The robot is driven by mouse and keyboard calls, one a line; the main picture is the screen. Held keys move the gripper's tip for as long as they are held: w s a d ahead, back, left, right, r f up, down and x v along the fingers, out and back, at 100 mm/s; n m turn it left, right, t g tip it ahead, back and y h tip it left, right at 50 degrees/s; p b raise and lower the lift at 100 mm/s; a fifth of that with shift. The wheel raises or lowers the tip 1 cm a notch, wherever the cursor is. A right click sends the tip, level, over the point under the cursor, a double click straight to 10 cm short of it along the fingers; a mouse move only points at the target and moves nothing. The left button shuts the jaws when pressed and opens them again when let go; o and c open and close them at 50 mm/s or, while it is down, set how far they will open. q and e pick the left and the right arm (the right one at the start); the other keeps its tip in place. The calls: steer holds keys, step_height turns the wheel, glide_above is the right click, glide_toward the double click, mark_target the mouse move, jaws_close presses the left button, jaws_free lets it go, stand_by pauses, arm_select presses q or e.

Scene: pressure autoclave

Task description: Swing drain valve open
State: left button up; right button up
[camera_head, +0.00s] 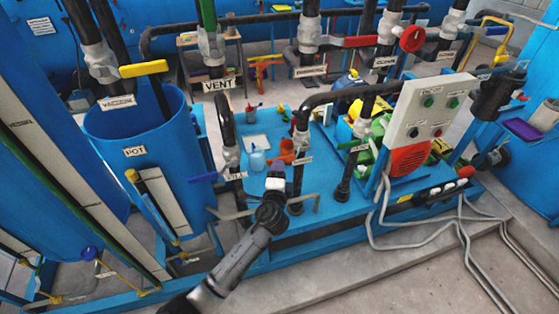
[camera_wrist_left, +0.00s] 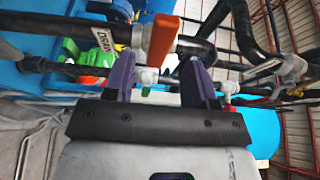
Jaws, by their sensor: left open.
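The drain valve has an orange lever handle (camera_wrist_left: 163,40) on a white valve body. It carries a DRAIN label (camera_wrist_left: 102,38) in the left wrist view. In the head view the orange handle (camera_head: 287,150) shows on a dark upright pipe above the blue skid, with a white label (camera_head: 303,160) too small to read. My left gripper (camera_wrist_left: 158,72) is open, its two purple fingers apart and empty. The handle stands ahead of the fingertips, between them in the picture; I see no contact. In the head view my left gripper (camera_head: 275,180) is just below the valve.
Dark pipes rise around the valve. A blue-handled valve (camera_head: 202,177) stands to its left. A grey control box (camera_head: 428,110) and a red motor cover (camera_head: 410,158) are to the right. A blue pot (camera_head: 150,140) is at left. The concrete floor in front is mostly clear.

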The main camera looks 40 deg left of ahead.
mark_target(289, 156)
arm_select(q)
steer(key=shift+x, duration=2.6)
jaws_close()
